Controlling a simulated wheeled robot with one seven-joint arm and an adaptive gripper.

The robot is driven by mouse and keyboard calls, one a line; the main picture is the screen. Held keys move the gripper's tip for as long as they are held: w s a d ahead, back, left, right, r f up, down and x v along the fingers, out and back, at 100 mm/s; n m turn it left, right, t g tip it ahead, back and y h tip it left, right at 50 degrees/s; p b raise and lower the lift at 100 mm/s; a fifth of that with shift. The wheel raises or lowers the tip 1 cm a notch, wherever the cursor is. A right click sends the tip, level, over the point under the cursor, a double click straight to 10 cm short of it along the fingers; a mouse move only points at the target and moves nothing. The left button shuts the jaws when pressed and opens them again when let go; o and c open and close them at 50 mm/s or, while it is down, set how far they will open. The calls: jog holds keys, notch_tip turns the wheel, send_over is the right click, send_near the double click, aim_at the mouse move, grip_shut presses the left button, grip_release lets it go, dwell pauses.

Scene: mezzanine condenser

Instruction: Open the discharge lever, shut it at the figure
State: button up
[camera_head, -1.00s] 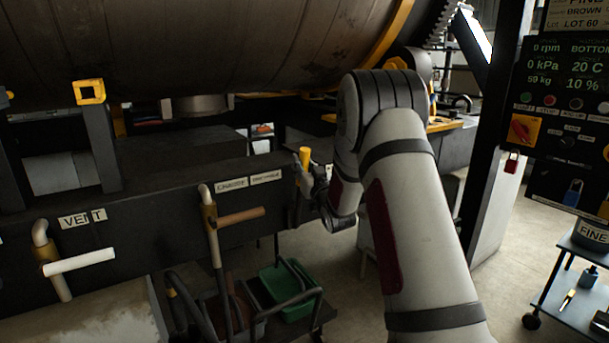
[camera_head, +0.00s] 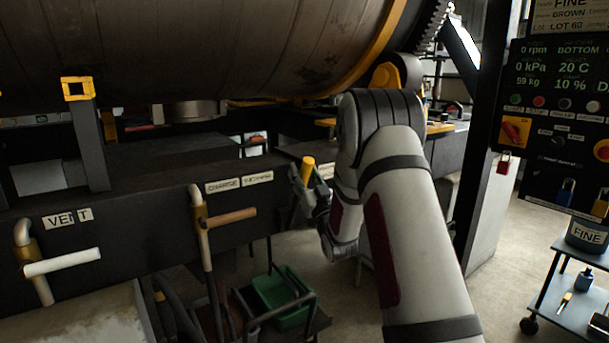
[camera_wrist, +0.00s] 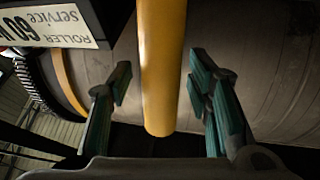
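A yellow lever handle (camera_head: 307,169) stands near upright at the right end of the dark beam, beside my gripper (camera_head: 315,195). I take it for the discharge lever; no label on it is readable. In the wrist view the yellow handle (camera_wrist: 163,70) runs down between my gripper's green fingers (camera_wrist: 160,88), with a visible gap on both sides. My gripper is open and not closed on it. The lever's foot is hidden behind my gripper in the head view. The panel (camera_head: 556,95) reads 0 rpm, BOTTOM, 0 kPa, 20 C, 59 kg and 10 %.
The big drum (camera_head: 200,45) hangs above the beam. A white-handled VENT valve (camera_head: 62,262) and a brown-handled lever (camera_head: 230,217) project at left. A green bin (camera_head: 280,298) stands below. A cart (camera_head: 570,300) with a FINE tub (camera_head: 587,235) stands at right.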

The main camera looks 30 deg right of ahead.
jog(key=v, duration=1.2)
jog(key=shift+a, duration=0.1)
dwell(3.2)
